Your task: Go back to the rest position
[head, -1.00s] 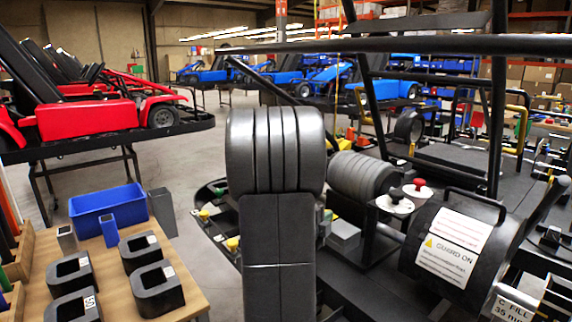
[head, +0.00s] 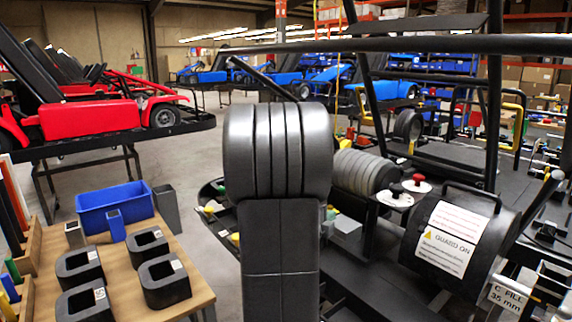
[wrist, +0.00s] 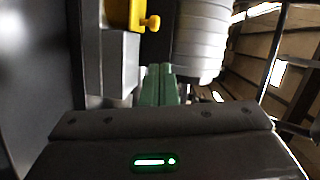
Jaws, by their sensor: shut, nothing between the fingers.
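My gripper (wrist: 159,86) shows in the wrist view as two green fingers side by side, closed together with nothing between them. A yellow part (wrist: 130,14) on a grey block (wrist: 119,62) lies beyond and to the left of the fingers. A grey ribbed cylinder (wrist: 202,38) lies beyond them to the right. I cannot tell from the picture whether the fingers touch either one. In the head view my own arm fills the middle and hides the gripper.
A kart stand with a black guard drum (head: 424,232) and grey ribbed cylinder (head: 362,172) is at the right. At the lower left, a wooden table (head: 128,285) holds a blue bin (head: 113,207) and several black blocks. A red kart (head: 88,118) stands behind. Grey floor (head: 190,160) shows between.

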